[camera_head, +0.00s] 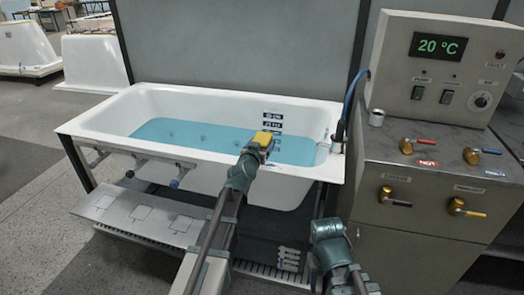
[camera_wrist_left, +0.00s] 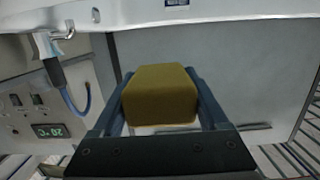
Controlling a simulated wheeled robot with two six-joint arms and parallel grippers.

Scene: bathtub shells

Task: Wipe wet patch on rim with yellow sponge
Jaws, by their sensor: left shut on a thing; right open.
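The yellow sponge (camera_head: 263,138) is in my left gripper (camera_head: 256,148), which is shut on it. In the left wrist view the sponge (camera_wrist_left: 160,95) sits between the two dark fingers of my left gripper (camera_wrist_left: 163,110). In the head view the gripper and sponge appear over the front side of the white tub, in front of the blue water; I cannot tell whether the sponge touches the rim (camera_head: 215,158). I cannot make out a wet patch on the rim. My right gripper (camera_head: 328,235) is low in front of the tub, open; its fingertips are hard to see.
The tub holds blue water (camera_head: 200,135). A control cabinet (camera_head: 430,150) with valves and a 20 °C display stands to the right, a small metal cup (camera_head: 377,118) on it. A blue hose (camera_head: 350,97) hangs beside the tub. A metal step (camera_head: 140,213) is at front left.

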